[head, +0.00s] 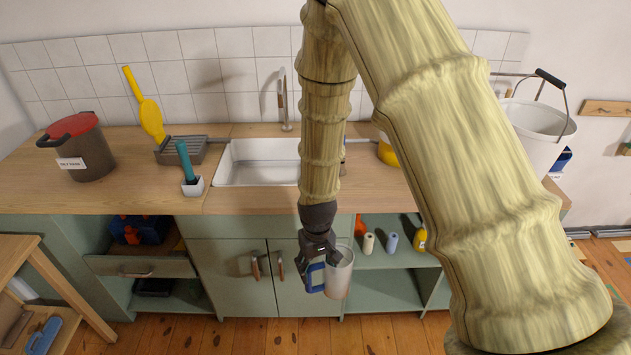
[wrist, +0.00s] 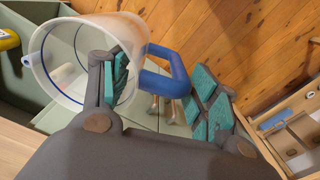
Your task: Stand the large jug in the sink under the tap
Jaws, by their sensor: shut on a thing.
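The large jug (head: 341,274) is pale and translucent with a blue handle. My gripper (head: 318,246) is shut on it at the handle side and holds it in the air in front of the cabinet doors, below counter height. In the wrist view the jug (wrist: 85,55) is at the upper left, its blue handle (wrist: 172,72) between the teal finger pads (wrist: 160,90). The exact contact is partly hidden. The white sink (head: 260,173) is set in the counter, its right part hidden by my arm. The tap (head: 284,103) stands upright behind it.
A grey bin with a red lid (head: 78,150), a drying rack (head: 181,150) and a brush in a white holder (head: 190,178) stand left of the sink. A yellow item (head: 388,155) and a white bucket (head: 537,130) are to the right. The counter's front edge lies above the jug.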

